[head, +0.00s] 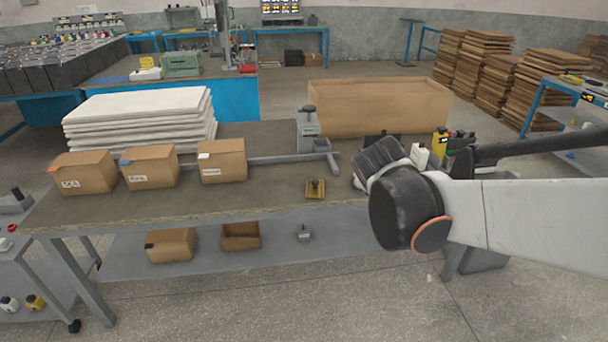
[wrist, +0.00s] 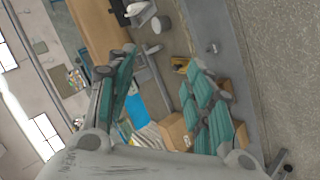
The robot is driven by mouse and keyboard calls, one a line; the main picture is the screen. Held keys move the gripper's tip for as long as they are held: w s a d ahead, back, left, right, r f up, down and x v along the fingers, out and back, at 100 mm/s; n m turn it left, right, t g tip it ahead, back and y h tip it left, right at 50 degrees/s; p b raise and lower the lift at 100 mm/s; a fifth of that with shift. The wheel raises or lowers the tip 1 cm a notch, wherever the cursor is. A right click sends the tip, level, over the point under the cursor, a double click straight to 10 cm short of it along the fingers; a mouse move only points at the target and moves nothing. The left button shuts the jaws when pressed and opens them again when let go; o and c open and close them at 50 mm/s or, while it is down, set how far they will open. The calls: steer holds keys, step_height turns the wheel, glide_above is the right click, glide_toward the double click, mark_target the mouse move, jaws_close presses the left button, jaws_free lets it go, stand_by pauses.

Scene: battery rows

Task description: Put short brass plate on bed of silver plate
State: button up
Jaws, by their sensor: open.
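The short brass plate (head: 315,192) lies on the workbench near its front edge, with a dark knob on top. In the wrist view the brass plate (wrist: 180,65) shows just beyond the fingers. A small silver plate (head: 304,235) with a dark knob sits on the lower shelf; it also shows in the wrist view (wrist: 211,48). Another grey block with a dark knob (head: 15,203) is at the far left; I cannot tell which bed is meant. My gripper (wrist: 165,82) is open and empty, its teal-padded fingers apart. In the head view my gripper (head: 376,158) is right of the brass plate.
Three cardboard boxes (head: 151,167) and a white stack (head: 140,117) stand left on the bench. A grey clamp-like device (head: 308,128) with a long bar stands behind the brass plate. A large carton (head: 380,105) is at the back; bottles (head: 440,142) stand right.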

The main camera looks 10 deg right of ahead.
mark_target(315, 184)
steer(key=w+a+f+n+t+h, duration=0.1)
steer(key=w+f+n, duration=0.25)
steer(key=w, duration=0.35)
steer(key=w+f+n+t, duration=0.2)
steer(key=w+f+n, duration=0.1)
steer(key=w+n, duration=0.3)
steer(key=w+a+f+n+t+h, duration=0.1)
steer(key=w+f+n, duration=0.25)
steer(key=w, duration=0.45)
steer(key=w+a+f+n+t+y+b, duration=0.1)
steer(key=w+a+f+n+t, duration=0.15)
steer(key=f+n, duration=0.5)
steer(key=w+a+f+n+t+y+b, duration=0.15)
steer(key=a+f+n, duration=0.25)
steer(key=f, duration=0.7)
steer(key=w, duration=0.2)
steer(key=w+d+p, duration=0.1)
steer(key=w, duration=0.2)
steer(key=w+p, duration=0.1)
steer(key=w, duration=0.1)
steer(key=shift+w+d+f, duration=0.35)
steer(key=shift+d, duration=0.05)
steer(key=shift+w+d+r, duration=0.1)
steer(key=shift+w, duration=0.35)
steer(key=shift+h, duration=0.25)
steer(key=b+x, duration=0.2)
steer(key=x, duration=0.2)
steer(key=shift+w+b, duration=0.35)
steer(key=shift+w, duration=0.25)
jaws_close()
